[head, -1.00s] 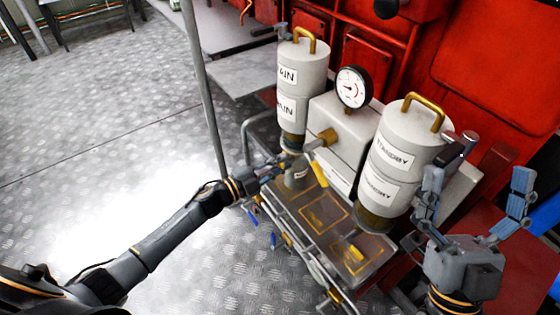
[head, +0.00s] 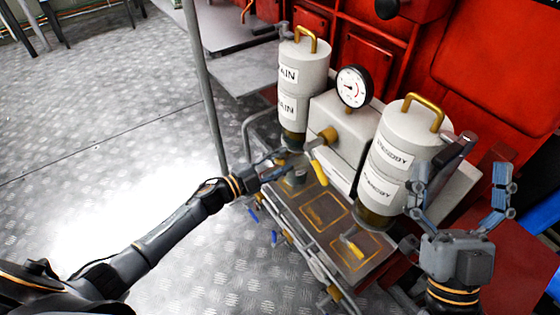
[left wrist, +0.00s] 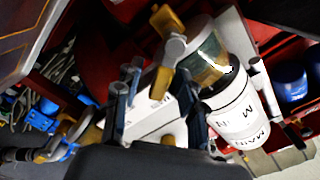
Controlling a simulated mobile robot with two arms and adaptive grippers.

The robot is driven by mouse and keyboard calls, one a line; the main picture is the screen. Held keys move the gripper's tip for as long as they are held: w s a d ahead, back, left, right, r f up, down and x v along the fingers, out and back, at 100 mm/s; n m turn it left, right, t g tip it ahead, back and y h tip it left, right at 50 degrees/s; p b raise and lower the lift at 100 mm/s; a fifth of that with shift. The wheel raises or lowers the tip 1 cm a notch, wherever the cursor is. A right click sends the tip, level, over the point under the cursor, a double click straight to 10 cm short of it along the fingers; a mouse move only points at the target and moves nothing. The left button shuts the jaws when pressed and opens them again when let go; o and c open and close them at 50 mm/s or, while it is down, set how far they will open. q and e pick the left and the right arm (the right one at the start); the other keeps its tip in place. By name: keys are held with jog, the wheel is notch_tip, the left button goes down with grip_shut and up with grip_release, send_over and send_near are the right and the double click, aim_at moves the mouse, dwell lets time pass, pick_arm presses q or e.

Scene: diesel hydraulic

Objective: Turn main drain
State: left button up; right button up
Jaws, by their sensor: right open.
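The white main canister (head: 303,75) stands at the back left of the filter unit, with a brass handle on top; its labels also show in the left wrist view (left wrist: 238,112). A yellow lever (head: 319,173) hangs below a brass fitting beside it. My left gripper (head: 283,163) is at the canister's foot, over the tray's far left end. Its fingers are apart in the left wrist view (left wrist: 160,108), where a yellow handle (left wrist: 163,80) shows between or just beyond them; contact cannot be told. Which part is the main drain is unclear. My right gripper (head: 461,175) is open and empty, right of the standby canister (head: 402,150).
A pressure gauge (head: 354,87) sits on the white block between the canisters. The tray (head: 335,222) has yellow outlined squares and another yellow lever (head: 355,247). A grey pole (head: 208,100) stands left of the unit.

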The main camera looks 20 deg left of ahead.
pick_arm(q)
jog(key=v, duration=1.2)
dwell(6.8)
